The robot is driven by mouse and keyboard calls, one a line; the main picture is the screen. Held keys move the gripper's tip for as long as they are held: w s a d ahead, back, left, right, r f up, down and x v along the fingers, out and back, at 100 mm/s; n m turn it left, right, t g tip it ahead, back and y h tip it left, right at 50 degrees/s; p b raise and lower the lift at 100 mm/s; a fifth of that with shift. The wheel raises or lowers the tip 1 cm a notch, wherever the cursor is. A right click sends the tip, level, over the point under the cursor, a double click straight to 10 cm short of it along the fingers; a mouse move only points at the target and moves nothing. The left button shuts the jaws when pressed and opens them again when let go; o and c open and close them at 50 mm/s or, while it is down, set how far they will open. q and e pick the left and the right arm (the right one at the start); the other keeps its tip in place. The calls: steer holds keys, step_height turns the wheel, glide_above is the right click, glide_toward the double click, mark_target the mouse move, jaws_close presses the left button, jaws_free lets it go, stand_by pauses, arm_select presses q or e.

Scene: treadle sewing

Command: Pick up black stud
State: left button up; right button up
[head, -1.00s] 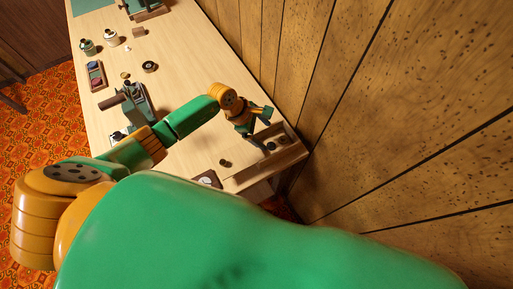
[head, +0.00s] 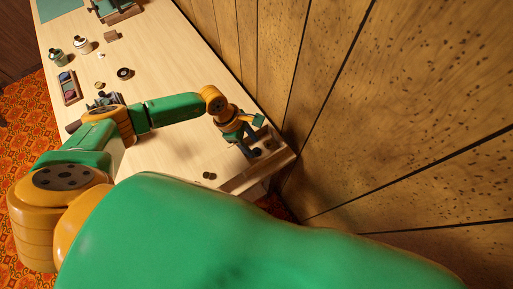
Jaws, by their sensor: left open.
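My left gripper (head: 254,138) is open over the wooden tray (head: 254,176) at the table's right end, by the wall. A small black round piece (head: 257,152), which looks like the black stud, lies in the tray close beside the lower finger. I cannot tell whether finger and stud touch. The gripper hides part of the tray. Two small dark pieces (head: 209,175) lie together on the bare table left of the tray. My right gripper is not in view.
The wood-panelled wall stands close behind the tray. Farther along the table are a black ring-shaped piece (head: 125,73), a tray of coloured spools (head: 69,87), small bottles (head: 83,45) and a wooden block (head: 111,36). The middle of the table is mostly clear.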

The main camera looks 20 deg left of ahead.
mark_target(257, 151)
arm_select(q)
steer(key=shift+x, duration=1.25)
steer(key=shift+r, duration=0.1)
jaws_close()
